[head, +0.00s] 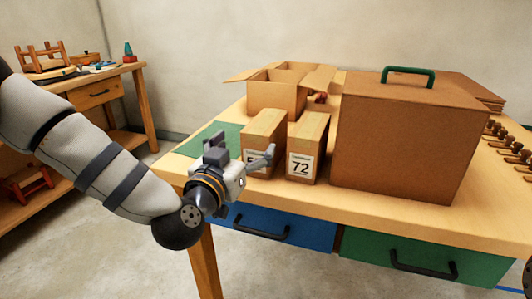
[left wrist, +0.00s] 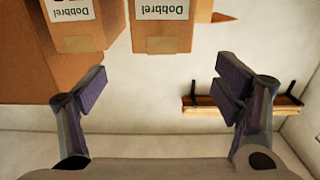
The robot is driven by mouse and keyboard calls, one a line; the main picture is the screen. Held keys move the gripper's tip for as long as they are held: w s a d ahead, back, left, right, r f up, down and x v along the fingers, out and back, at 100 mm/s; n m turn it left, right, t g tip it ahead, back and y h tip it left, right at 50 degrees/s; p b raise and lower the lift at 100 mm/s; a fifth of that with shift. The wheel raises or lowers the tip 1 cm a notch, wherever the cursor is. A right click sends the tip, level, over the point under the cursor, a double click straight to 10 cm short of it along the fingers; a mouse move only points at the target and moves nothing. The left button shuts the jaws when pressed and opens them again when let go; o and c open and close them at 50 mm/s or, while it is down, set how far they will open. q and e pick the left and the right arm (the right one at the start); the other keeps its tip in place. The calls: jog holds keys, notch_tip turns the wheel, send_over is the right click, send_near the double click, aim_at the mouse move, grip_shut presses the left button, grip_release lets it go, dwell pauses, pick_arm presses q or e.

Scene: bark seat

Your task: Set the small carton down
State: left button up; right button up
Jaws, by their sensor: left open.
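Two small tan cartons stand upright side by side on the table: the left carton (head: 263,135), its number partly covered by my gripper, and the carton marked 72 (head: 308,143). My left gripper (head: 240,152) is open and empty, just in front of and left of the left carton. In the left wrist view the open fingers (left wrist: 165,85) have only empty space between them. The left carton (left wrist: 162,42) is beyond them at the top, with an upside-down label. The carton marked 72 (left wrist: 78,40) is beside it. My right gripper is not in view.
A large brown box (head: 405,140) with a green handle stands right of the cartons. An open carton (head: 275,96) is behind them. A green mat (head: 226,132) lies at the table's left. Several small dark-topped pieces (head: 510,145) line the right side. A workbench (head: 100,85) stands far left.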

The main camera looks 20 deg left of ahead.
aim_at(263, 124)
pick_arm(q)
jog(key=w, duration=0.4)
jog(key=w+b, duration=0.1)
jog(key=w, duration=0.3)
jog(key=w+f, duration=0.1)
jog(key=w, duration=0.3)
jog(key=shift+b, duration=0.35)
jog(key=shift+w+d+r, duration=0.1)
jog(key=shift+w+r, duration=0.05)
jog(key=shift+c, duration=0.5)
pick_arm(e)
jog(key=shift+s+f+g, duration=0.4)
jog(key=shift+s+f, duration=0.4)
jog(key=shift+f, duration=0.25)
pick_arm(q)
jog(key=shift+r, duration=0.1)
jog(key=c, duration=1.7)
